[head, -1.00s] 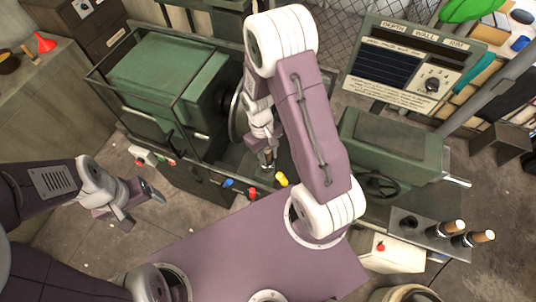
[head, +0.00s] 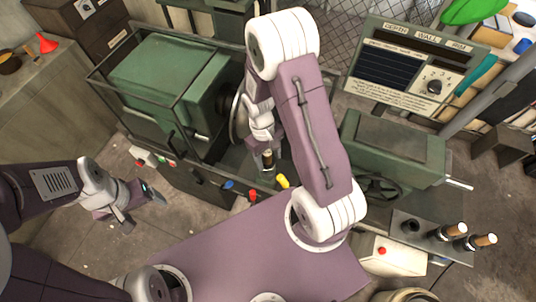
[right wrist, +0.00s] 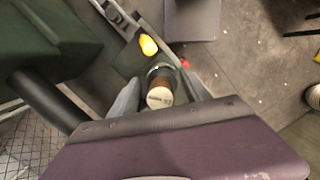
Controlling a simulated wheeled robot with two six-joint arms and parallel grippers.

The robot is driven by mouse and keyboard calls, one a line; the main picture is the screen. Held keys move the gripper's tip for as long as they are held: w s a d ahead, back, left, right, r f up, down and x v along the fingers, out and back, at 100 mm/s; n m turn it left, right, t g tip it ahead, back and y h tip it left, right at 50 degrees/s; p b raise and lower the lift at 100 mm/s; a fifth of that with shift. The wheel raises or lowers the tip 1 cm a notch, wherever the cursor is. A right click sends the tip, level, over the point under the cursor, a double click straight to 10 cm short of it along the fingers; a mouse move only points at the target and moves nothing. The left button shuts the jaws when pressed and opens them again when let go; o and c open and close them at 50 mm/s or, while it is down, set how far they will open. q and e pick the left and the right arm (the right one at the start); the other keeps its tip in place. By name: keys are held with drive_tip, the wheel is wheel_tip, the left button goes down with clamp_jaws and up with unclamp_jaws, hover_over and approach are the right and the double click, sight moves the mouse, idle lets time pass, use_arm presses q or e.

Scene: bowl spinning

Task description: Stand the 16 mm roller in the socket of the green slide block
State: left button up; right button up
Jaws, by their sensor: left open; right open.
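A roller with a dark body and a wood-coloured, labelled top (right wrist: 160,97) stands upright below my right gripper (right wrist: 161,92). Its label is too small to read surely. In the head view the roller (head: 268,160) stands on the machine bed, in front of the round disc. My right gripper (head: 262,150) is open, its fingers on either side of the roller's top with gaps visible. A dark green block (right wrist: 130,65) and a pale ring surround the roller's foot; how deep it sits is hidden. My left gripper (head: 138,206) is open and empty at the left, over the floor.
Two more wood-topped rollers (head: 452,231) stand in a grey rack (head: 420,240) at the right, beside an empty dark hole. Yellow (head: 283,181), red and blue knobs line the machine's front. A framed green housing (head: 165,75) stands left, a green headstock with handwheel (head: 380,188) right.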

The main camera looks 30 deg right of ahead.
drive_tip(key=r, duration=0.3)
drive_tip(key=w+r, duration=0.1)
drive_tip(key=r, duration=0.1)
drive_tip(key=r+b, duration=0.1)
drive_tip(key=r, duration=0.2)
drive_tip(key=shift+w+a+r, duration=0.2)
drive_tip(key=shift+w+r, duration=0.05)
drive_tip(key=shift+r, duration=0.1)
